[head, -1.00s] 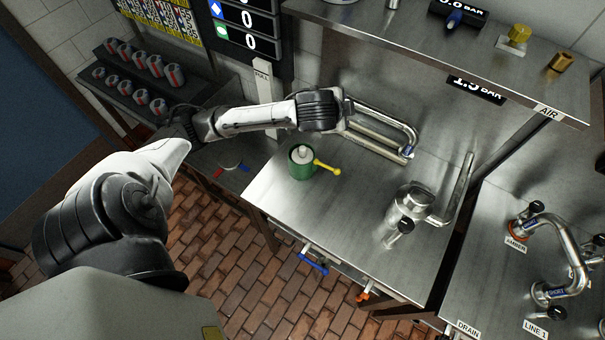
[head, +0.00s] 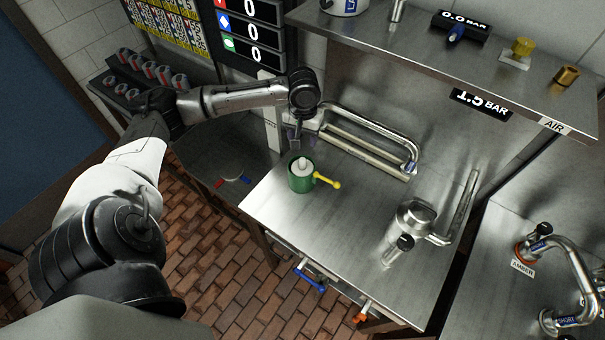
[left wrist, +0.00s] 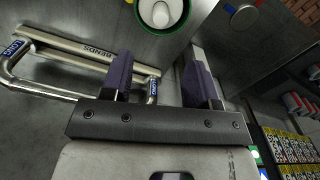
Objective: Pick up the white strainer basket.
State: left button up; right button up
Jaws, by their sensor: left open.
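The white strainer basket (head: 303,166) sits upright in a green round body (head: 300,183) with a yellow handle (head: 327,181), on the steel bench. Only the basket's upper part shows above the green rim. In the left wrist view, the white basket (left wrist: 161,14) and the green rim (left wrist: 184,22) are cut off by the top edge. My left gripper (head: 295,140) is behind the green body, apart from the basket. In the left wrist view, its purple-padded fingers (left wrist: 158,78) are spread with nothing between them. My right gripper is not in view.
Chrome bent pipes (head: 365,145) lie on a rack behind the green body, close to my left gripper. A steel pot-like fitting (head: 415,218) stands to the right on the bench (head: 340,240). A shelf (head: 420,55) overhangs the back. The bench front is mostly clear.

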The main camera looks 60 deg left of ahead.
aim_at(302, 159)
pick_arm(q)
jog(key=shift+s+f+b, duration=0.2)
jog(key=shift+f+b, duration=0.2)
jog(key=shift+f, duration=5.8)
jog(key=shift+c, duration=0.4)
jog(key=shift+d+f, duration=0.1)
jog(key=c, duration=0.3)
jog(key=shift+f, duration=0.1)
jog(key=c, duration=0.6)
jog(key=shift+s, duration=0.1)
grip_shut()
